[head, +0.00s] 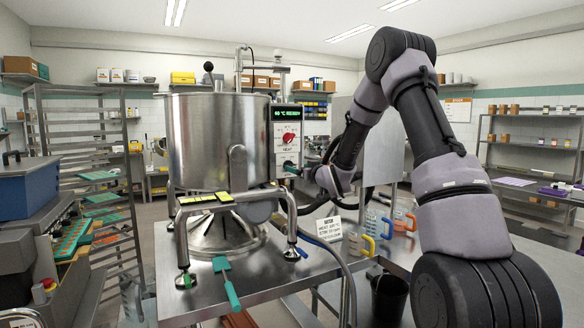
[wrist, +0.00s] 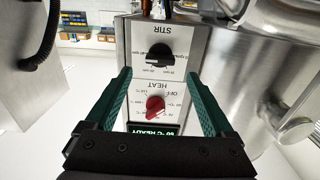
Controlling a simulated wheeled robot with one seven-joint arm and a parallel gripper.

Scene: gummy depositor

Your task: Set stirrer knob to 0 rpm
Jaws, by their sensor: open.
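The control panel (head: 288,140) stands beside the steel kettle. In the wrist view it appears upside down. The black stirrer knob (wrist: 158,52) sits beside the label STIR, with small rpm marks around it; its exact setting is too small to read. The red HEAT knob (wrist: 154,106) also shows in the head view (head: 289,138). My gripper (wrist: 121,72) is open and empty, its two teal fingers apart in front of the panel, with the HEAT knob between them in the picture and the stirrer knob beyond their tips. In the head view my gripper (head: 292,170) covers the lower panel.
The steel kettle (head: 205,140) stands close left of the panel. A lit green display (head: 288,114) is on the panel. Below are a steel table (head: 240,285), a teal spatula (head: 226,280), a printed sign (head: 329,229) and coloured-handled jugs (head: 358,243).

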